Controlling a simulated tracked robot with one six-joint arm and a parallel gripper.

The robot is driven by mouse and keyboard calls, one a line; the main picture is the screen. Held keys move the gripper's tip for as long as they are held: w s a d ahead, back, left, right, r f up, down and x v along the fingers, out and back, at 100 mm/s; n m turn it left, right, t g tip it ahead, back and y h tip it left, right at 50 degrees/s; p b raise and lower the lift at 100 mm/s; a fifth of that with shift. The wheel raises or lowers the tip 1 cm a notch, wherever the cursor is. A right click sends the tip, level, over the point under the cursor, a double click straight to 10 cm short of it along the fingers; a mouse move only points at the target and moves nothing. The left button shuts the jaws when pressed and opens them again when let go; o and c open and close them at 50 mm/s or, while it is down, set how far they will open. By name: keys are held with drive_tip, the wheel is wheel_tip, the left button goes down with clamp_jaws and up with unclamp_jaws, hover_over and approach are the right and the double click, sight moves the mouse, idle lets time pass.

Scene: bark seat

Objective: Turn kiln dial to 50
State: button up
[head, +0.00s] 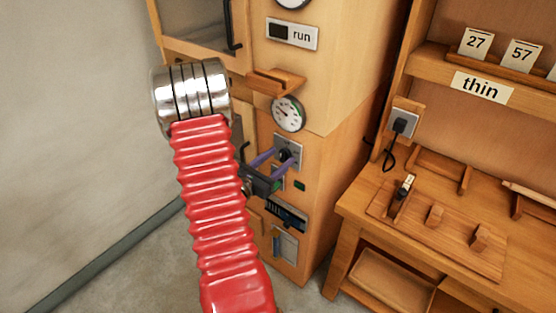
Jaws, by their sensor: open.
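A dark round knob (285,154) sits on a grey metal plate on the front of the tall wooden cabinet; it looks like the kiln dial. Its markings are too small to read. My gripper (283,157) is open, with its two purple fingers reaching to the plate, one on each side of the knob. I cannot tell whether the fingers touch the knob. A round gauge (288,114) with a white face and a dark needle is just above the plate.
A wooden ledge (274,82) juts out above the gauge. A "run" sign (291,34) is higher up. Small switches and a slotted panel (287,215) lie below the knob. A wooden workbench (430,221) with blocks and a plugged socket (402,124) stands at right.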

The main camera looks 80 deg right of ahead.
drive_tip(key=shift+d, duration=0.1)
drive_tip(key=shift+c, duration=0.2)
drive_tip(key=c, duration=0.9)
drive_tip(key=shift+s+a, duration=0.1)
drive_tip(key=shift+a, duration=0.1)
drive_tip(key=shift+c, duration=0.4)
drive_tip(key=shift+d, duration=0.15)
